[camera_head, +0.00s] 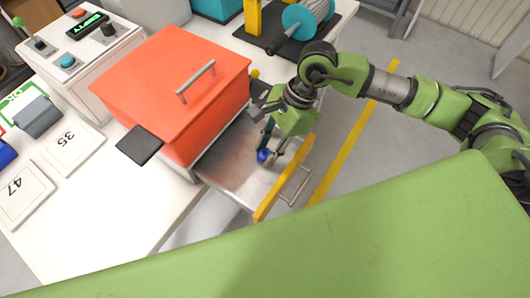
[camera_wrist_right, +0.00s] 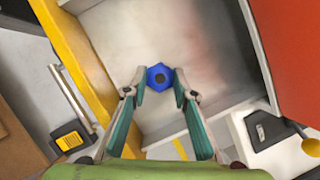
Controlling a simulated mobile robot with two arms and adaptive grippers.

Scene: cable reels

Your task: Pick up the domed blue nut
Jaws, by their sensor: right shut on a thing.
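The domed blue nut (camera_head: 264,155) is in the open metal drawer (camera_head: 226,172), toward its yellow front. In the right wrist view the blue nut (camera_wrist_right: 159,77) shows between the fingertips, with a dark round centre. My right gripper (camera_head: 269,153) reaches down into the drawer. In the right wrist view my right gripper (camera_wrist_right: 159,88) has its teal fingers on either side of the nut, shut on it. I cannot tell whether the nut is clear of the drawer floor. My left gripper is not in view.
The drawer's yellow front (camera_head: 284,178) carries a metal handle (camera_head: 296,186). A red box with a lid handle (camera_head: 172,88) stands beside the drawer. Number cards (camera_head: 66,143) lie on the white table to the left. The rest of the drawer floor looks clear.

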